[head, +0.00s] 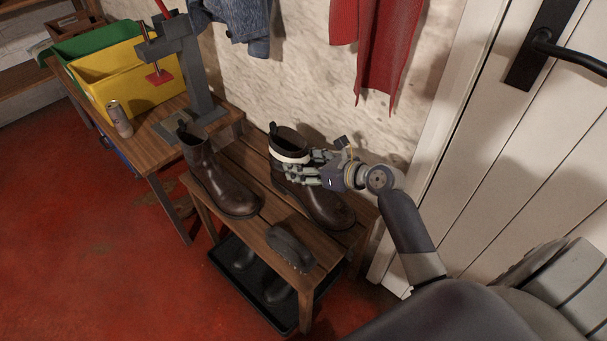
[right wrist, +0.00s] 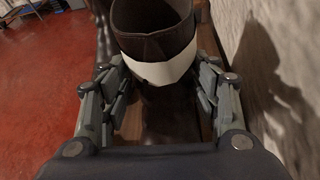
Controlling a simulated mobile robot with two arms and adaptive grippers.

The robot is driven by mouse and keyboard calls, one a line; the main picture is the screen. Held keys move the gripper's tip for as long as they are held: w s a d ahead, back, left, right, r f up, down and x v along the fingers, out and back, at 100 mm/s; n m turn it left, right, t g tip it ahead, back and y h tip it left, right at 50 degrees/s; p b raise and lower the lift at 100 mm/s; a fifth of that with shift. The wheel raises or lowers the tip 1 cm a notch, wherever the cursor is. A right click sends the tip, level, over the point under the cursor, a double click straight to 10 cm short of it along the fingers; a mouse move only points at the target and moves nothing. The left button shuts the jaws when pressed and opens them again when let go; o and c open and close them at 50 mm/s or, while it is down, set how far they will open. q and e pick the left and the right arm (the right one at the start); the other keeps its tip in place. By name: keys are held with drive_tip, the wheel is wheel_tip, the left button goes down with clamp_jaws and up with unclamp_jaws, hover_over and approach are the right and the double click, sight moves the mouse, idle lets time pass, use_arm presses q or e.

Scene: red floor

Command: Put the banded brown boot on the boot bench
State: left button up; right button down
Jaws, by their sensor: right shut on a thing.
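The banded brown boot (head: 290,142) is dark brown with a pale band around its shaft. It is upright at the right part of the wooden boot bench (head: 243,160), toe pointing to the lower right. I cannot tell whether its sole touches the slats. My right gripper (head: 300,170) is shut on its shaft near the band. In the right wrist view the fingers (right wrist: 165,95) flank the banded shaft (right wrist: 155,40) on both sides. A plain brown boot (head: 215,180) stands on the bench to its left. My left gripper is not in view.
A dark brush (head: 290,248) lies at the bench's front. A black tray (head: 245,290) with dark footwear is below. A workbench (head: 150,152) at left holds yellow (head: 125,75) and green bins, a can (head: 119,119) and a press. A white door (head: 530,160) stands right.

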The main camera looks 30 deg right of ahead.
drive_tip(key=shift+f+b, duration=0.7)
drive_tip(key=shift+f, duration=0.8)
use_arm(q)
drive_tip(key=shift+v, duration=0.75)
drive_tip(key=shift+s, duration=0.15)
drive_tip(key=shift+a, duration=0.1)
use_arm(e)
drive_tip(key=c, duration=0.6)
unclamp_jaws()
drive_tip(key=shift+f, duration=0.1)
drive_tip(key=shift+o, duration=0.2)
drive_tip(key=p+v, duration=0.1)
drive_tip(key=v, duration=0.2)
drive_tip(key=shift+s+r, duration=0.2)
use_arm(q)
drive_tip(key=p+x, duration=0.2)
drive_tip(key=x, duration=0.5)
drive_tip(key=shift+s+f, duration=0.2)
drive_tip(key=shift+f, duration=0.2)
use_arm(e)
drive_tip(key=v, duration=0.8)
drive_tip(key=shift+s+d, duration=0.25)
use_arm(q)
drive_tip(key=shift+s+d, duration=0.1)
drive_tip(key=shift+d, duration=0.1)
